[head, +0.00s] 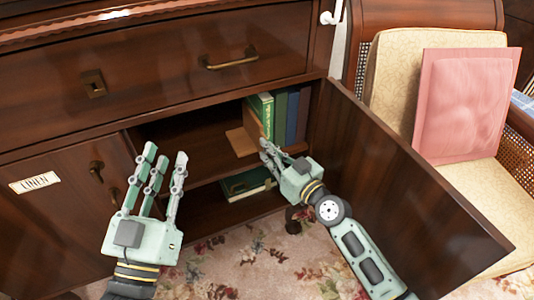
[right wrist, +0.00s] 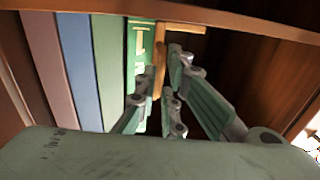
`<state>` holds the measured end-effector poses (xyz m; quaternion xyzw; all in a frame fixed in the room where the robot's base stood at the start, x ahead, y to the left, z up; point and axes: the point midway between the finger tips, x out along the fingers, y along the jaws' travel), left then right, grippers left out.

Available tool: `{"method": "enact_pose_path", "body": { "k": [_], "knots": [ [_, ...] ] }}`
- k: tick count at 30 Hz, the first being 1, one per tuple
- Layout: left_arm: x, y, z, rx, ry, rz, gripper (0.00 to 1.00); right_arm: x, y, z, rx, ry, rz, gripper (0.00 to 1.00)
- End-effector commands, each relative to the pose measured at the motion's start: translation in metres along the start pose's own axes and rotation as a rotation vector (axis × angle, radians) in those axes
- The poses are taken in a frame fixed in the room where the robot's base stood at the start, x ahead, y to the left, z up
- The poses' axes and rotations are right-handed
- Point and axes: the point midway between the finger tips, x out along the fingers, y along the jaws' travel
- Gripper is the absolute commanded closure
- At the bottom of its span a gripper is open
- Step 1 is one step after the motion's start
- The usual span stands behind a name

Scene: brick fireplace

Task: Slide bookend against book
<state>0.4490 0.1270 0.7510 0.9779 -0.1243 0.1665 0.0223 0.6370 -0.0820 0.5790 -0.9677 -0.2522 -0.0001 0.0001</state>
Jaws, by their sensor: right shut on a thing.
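The wooden bookend (head: 240,142) stands on the upper shelf inside the open cabinet, its flat foot pointing left and its upright panel beside a row of books. In the right wrist view the bookend (right wrist: 160,60) shows edge-on next to the green book (right wrist: 141,48) with pale lettering; I cannot tell whether they touch. The green book (head: 265,104) is nearest the bookend in the head view too. My right gripper (head: 265,149) is shut on the bookend's upright, fingers on both sides of it (right wrist: 165,92). My left gripper (head: 166,168) is open and empty outside the cabinet.
Several more books (head: 291,115) stand to the right of the green one. A dark green book (head: 245,184) lies on the lower shelf. The open cabinet door (head: 400,190) stands right of my right arm. A chair with a pink cushion (head: 465,105) is beyond it.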

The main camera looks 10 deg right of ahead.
Motion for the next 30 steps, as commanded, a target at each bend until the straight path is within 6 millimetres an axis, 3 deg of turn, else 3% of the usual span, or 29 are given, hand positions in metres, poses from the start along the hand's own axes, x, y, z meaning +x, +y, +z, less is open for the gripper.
{"method": "enact_pose_path", "body": {
  "k": [5,6,12,22,30],
  "knots": [
    [0.0,0.0,0.0,0.0,-0.002,0.0,0.73,0.0,0.001,0.0,0.0,0.0,0.001,1.0],
    [0.0,0.0,0.0,0.0,-0.002,0.0,0.73,0.0,0.001,0.0,0.0,-0.001,0.001,0.89],
    [0.0,0.0,0.0,0.0,-0.003,0.0,0.73,0.0,0.0,0.0,0.0,-0.001,0.0,0.73],
    [0.0,0.0,0.001,-0.001,-0.004,0.0,0.73,-0.004,0.0,0.0,-0.001,-0.001,0.0,0.73],
    [0.0,0.0,0.001,0.0,-0.004,0.0,0.73,-0.045,0.0,0.002,-0.002,-0.004,0.0,0.73]
  ]
}}
